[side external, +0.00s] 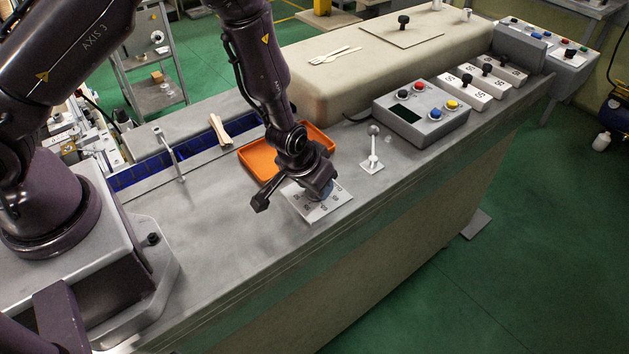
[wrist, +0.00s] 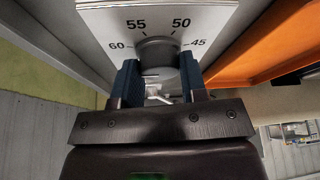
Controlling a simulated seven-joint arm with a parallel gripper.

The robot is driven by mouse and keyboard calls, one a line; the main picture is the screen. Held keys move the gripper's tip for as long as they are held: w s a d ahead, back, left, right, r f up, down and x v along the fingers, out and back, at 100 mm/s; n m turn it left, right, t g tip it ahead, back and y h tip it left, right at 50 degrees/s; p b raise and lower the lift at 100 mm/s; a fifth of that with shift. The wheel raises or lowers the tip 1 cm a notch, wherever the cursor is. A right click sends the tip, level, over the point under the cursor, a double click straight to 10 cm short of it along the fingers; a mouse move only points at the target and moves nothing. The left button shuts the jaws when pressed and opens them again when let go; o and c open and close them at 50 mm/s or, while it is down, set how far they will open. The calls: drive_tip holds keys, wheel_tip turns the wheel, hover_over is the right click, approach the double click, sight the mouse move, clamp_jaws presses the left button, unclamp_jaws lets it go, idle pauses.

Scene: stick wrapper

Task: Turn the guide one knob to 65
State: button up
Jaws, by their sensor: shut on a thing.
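A white dial plate (side external: 317,214) lies flat on the grey bench, near its front edge. A round grey knob (wrist: 157,50) stands at the middle of these marks. My gripper (wrist: 158,68) has its two blue-grey fingers on either side of the knob, shut on it. In the side view my gripper (side external: 325,190) points down over the plate and hides the knob. The pointer's setting and a 65 mark cannot be made out.
An orange tray (side external: 262,160) sits just behind the plate. A small upright lever (side external: 373,150) stands to its right, then a grey button box (side external: 420,110). White blocks with black knobs (side external: 467,84) lie further right. The bench left of the plate is clear.

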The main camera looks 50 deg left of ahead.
drive_tip(key=n+y, duration=0.1)
drive_tip(key=n, duration=0.2)
drive_tip(key=n+g+y, duration=0.1)
drive_tip(key=n, duration=0.2)
drive_tip(key=shift+w+d, duration=0.1)
drive_tip(key=shift+d, duration=0.05)
drive_tip(key=shift+n, duration=0.4)
drive_tip(key=o, duration=0.9)
drive_tip(key=shift+r, duration=0.1)
drive_tip(key=v, duration=1.2)
drive_tip(key=shift+d+r, duration=0.2)
drive_tip(key=shift+r, duration=0.1)
